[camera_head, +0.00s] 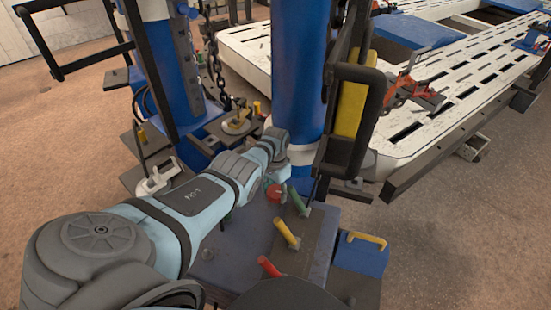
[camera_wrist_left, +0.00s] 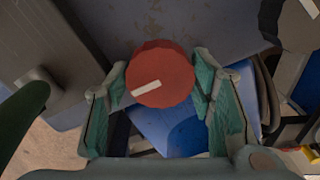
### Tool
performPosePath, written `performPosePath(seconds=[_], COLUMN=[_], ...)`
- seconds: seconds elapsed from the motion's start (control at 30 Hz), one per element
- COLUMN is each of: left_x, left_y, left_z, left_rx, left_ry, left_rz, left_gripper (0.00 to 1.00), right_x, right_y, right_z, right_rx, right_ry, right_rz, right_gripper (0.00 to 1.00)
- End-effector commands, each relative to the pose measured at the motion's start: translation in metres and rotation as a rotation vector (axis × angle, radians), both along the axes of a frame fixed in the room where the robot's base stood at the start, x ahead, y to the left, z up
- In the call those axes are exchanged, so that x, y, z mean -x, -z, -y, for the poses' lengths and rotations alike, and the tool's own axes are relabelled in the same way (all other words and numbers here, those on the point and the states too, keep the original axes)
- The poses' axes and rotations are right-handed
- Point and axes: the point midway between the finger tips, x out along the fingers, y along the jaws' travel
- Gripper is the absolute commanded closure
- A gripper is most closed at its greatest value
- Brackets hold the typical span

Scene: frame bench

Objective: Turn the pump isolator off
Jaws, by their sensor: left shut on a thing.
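The pump isolator is a round red knob (camera_head: 273,192) on the blue-grey bench top in the head view. In the left wrist view the red knob (camera_wrist_left: 163,76) fills the space between the fingers, and a white bar on its face lies near level, its right end a little higher. My left gripper (camera_head: 277,184) reaches it from the left and is mostly hidden by its own wrist in the head view. Its green-padded fingers (camera_wrist_left: 165,88) are shut on the knob's two sides in the wrist view. My right gripper does not show.
Green (camera_head: 299,202), yellow (camera_head: 287,234) and red (camera_head: 268,266) levers stand on a plate close right of the knob. A blue post (camera_head: 298,70) and a black bar frame (camera_head: 368,110) rise behind. A blue box (camera_head: 360,258) sits at right.

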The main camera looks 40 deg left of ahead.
Motion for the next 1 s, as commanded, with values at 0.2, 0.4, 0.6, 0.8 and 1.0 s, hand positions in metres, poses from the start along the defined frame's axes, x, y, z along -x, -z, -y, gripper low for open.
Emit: performPosePath(seconds=[0.2, 0.4, 0.6, 0.8, 1.0], left_x=[-0.001, -0.001, -0.001, -0.001, -0.002], left_y=[-0.001, -0.001, 0.0, -0.001, -0.018], left_z=[-0.001, -0.001, 0.0, 0.0, -0.001], left_rx=[-0.002, -0.002, -0.001, 0.0, -0.001], left_ry=[-0.005, -0.005, -0.004, -0.003, -0.003], left_rz=[0.004, 0.004, 0.002, 0.002, 0.005], left_gripper=[0.79, 0.41, 0.31, 0.31, 0.31], right_x=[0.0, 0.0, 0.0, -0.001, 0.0], right_y=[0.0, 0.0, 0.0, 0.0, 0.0], right_z=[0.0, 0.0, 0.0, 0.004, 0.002], right_rx=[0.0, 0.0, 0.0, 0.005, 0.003], right_ry=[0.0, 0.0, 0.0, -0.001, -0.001], right_rz=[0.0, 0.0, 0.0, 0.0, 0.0], right_gripper=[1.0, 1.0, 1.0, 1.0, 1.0])
